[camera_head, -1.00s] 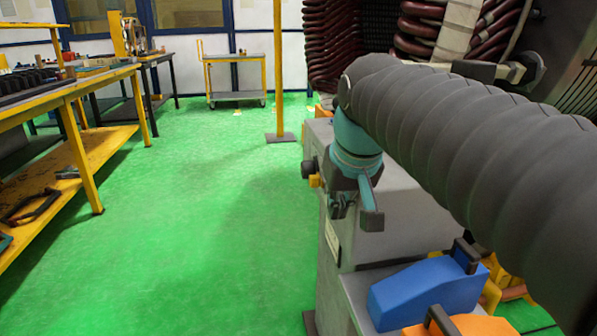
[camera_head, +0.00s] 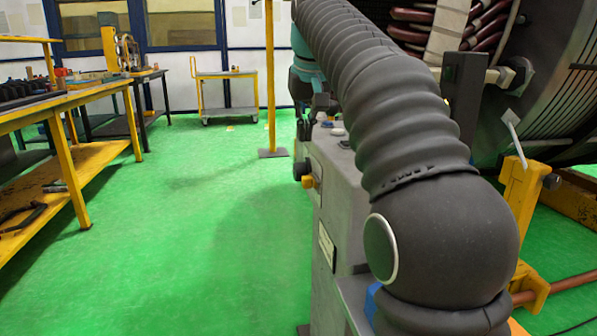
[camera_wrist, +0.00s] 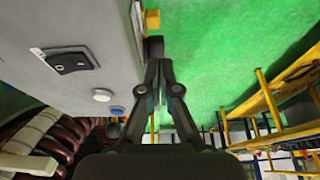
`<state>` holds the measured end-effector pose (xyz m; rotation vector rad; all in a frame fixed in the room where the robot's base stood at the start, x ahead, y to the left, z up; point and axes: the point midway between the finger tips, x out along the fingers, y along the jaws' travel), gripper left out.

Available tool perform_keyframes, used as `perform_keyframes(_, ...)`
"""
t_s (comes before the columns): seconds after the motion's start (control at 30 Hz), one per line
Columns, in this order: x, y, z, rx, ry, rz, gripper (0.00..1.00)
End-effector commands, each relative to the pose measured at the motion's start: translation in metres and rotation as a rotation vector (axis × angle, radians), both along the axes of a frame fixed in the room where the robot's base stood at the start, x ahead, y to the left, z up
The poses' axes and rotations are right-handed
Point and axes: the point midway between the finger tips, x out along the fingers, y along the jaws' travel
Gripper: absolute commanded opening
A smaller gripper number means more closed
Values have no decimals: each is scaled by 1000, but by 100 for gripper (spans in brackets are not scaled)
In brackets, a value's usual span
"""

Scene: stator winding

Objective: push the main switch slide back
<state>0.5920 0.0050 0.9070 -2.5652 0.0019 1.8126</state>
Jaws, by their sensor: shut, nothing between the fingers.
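A grey control cabinet (camera_head: 335,190) stands right of the open floor. On its left side a dark knob or slide (camera_head: 302,170) sits beside a yellow block (camera_head: 309,182). In the wrist view the dark piece (camera_wrist: 155,45) and the yellow block (camera_wrist: 152,20) are at the top centre, at the cabinet's edge. I cannot tell for sure which part is the main switch slide. My gripper (camera_wrist: 157,66) is shut and empty. Its tips are close to the dark piece; contact cannot be told. In the head view my arm mostly hides the gripper.
The cabinet top carries a black rocker switch (camera_wrist: 70,60), a white button (camera_wrist: 102,95) and a blue button (camera_wrist: 117,112). A yellow post (camera_head: 270,80) stands behind. A workbench (camera_head: 70,100) is at left, a stator (camera_head: 560,90) at right. Green floor between is clear.

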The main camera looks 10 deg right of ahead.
Motion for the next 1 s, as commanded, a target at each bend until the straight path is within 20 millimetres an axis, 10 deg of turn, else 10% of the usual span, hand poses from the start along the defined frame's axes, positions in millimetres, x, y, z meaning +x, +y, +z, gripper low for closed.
perform_keyframes(0.57, 8, 0, -3, 0, 4, 0, 0)
perform_keyframes(1.0, 28, 0, -64, 0, 6, 0, 0)
